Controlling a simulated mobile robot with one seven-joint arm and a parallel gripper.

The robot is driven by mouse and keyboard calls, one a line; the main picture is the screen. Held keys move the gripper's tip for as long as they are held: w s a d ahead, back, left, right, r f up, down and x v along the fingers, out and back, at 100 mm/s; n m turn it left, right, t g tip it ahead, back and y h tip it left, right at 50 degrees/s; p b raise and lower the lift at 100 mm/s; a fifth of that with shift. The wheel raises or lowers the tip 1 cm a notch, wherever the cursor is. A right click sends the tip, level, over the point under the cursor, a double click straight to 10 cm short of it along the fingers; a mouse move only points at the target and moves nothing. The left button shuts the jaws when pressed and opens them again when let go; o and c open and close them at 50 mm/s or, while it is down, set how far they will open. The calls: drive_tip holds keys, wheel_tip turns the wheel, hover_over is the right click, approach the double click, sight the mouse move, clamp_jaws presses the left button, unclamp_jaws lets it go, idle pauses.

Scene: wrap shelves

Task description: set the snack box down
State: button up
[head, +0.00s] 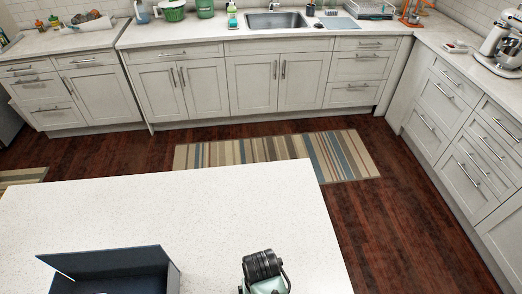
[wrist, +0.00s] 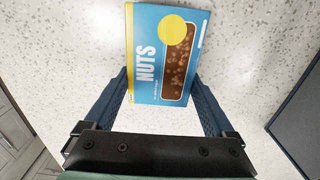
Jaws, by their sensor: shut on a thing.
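The snack box (wrist: 160,55) is a blue box with a yellow edge, the word NUTS and a picture of nuts. In the wrist view it sits between the two blue fingers of my gripper (wrist: 163,85), which is shut on it. Behind it is the white speckled worktop; I cannot tell whether the box touches it. The head view does not show the snack box or the fingers; only a dark, rounded part, likely of my arm, shows at its bottom edge.
A dark blue open box (head: 115,262) stands on the white island top (head: 190,215); a dark blue panel (wrist: 302,125) shows at right in the wrist view. The island's middle is clear. Cabinets and a sink (head: 275,20) lie beyond a striped rug (head: 275,157).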

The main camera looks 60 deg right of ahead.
drive_tip(key=shift+f, duration=0.1)
drive_tip(key=o, duration=1.1)
drive_tip(key=shift+o, duration=0.2)
